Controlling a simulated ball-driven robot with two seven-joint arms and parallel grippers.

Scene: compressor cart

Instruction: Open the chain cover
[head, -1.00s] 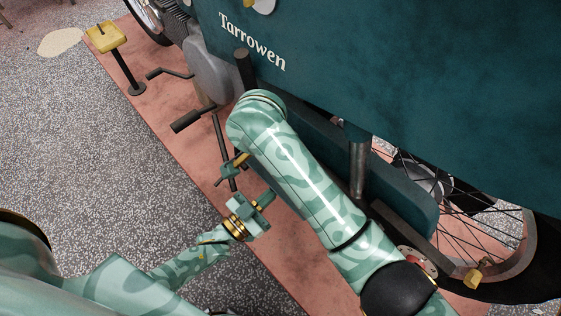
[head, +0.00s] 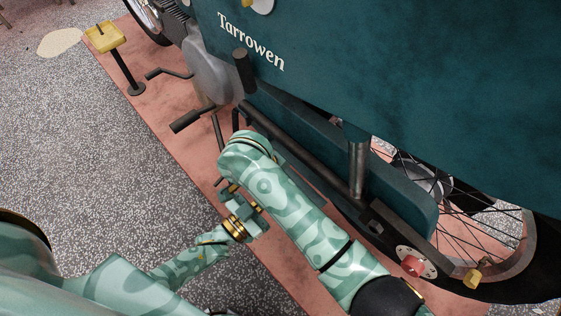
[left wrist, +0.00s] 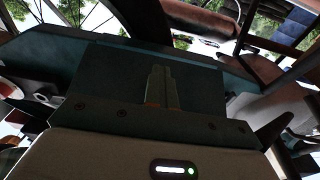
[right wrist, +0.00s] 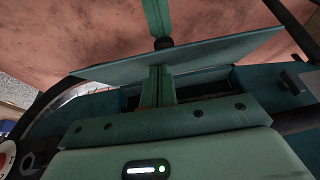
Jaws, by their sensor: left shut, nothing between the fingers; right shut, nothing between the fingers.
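The long teal chain case (head: 405,195) runs along the lower side of the cart in the head view. In the right wrist view a flat teal panel, which looks like the chain cover (right wrist: 215,50), stands tilted out from the case with a dark gap (right wrist: 205,88) behind it. My right gripper (right wrist: 157,70) is shut and empty, its tips at the panel's edge; contact is unclear. In the head view it is largely hidden by my right arm. My left gripper (head: 247,208) is shut and empty beside that arm. In the left wrist view its fingers (left wrist: 160,70) point at a dark teal panel (left wrist: 115,75).
The large teal body (head: 420,80) overhangs the case. A dark frame tube (head: 300,150), a metal post (head: 356,165), a pedal (head: 185,121) and a spoked wheel (head: 470,235) crowd the area. The grey floor (head: 90,140) at left is open.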

